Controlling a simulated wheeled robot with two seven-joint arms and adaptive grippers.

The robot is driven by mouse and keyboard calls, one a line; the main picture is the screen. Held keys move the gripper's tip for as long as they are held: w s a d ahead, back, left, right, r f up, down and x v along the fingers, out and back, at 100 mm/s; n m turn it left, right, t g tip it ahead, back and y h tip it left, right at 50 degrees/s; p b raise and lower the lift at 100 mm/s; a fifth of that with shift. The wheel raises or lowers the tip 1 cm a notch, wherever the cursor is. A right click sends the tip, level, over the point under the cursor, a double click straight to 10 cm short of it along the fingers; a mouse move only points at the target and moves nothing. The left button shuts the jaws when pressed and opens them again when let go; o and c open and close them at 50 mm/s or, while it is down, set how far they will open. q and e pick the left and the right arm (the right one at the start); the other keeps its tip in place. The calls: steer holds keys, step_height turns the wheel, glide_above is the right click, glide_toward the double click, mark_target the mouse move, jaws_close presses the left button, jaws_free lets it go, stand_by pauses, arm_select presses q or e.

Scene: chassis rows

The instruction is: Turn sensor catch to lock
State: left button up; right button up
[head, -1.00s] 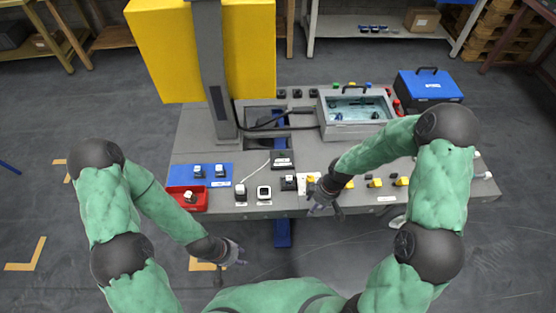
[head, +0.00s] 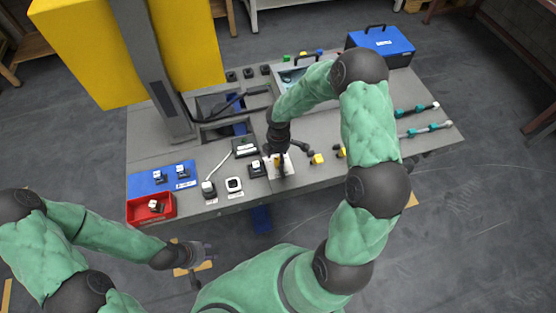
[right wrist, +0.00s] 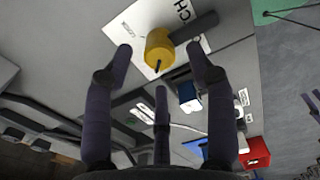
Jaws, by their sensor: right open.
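The sensor catch appears in the right wrist view as a yellow knob (right wrist: 159,48) with a dark pointer, on a white plate (right wrist: 135,22) with partly readable lettering. My right gripper (right wrist: 160,62) is open, its fingers spread on both sides of the knob and a third finger below it. I cannot tell whether any finger touches the knob. In the head view my right gripper (head: 279,158) is over the white plate (head: 288,166) at the table's front and hides most of the knob. My left gripper (head: 203,264) is empty, its fingers apart, in front of the table.
On the grey table (head: 225,133) stand a red tray (head: 138,210), a blue mat (head: 148,185), a white-faced device (head: 234,185) and a black block (head: 257,170). A blue case (head: 385,45) stands at the back right.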

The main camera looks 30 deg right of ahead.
steer(key=shift+f+b, duration=0.3)
steer(key=shift+f, duration=0.85)
jaws_close()
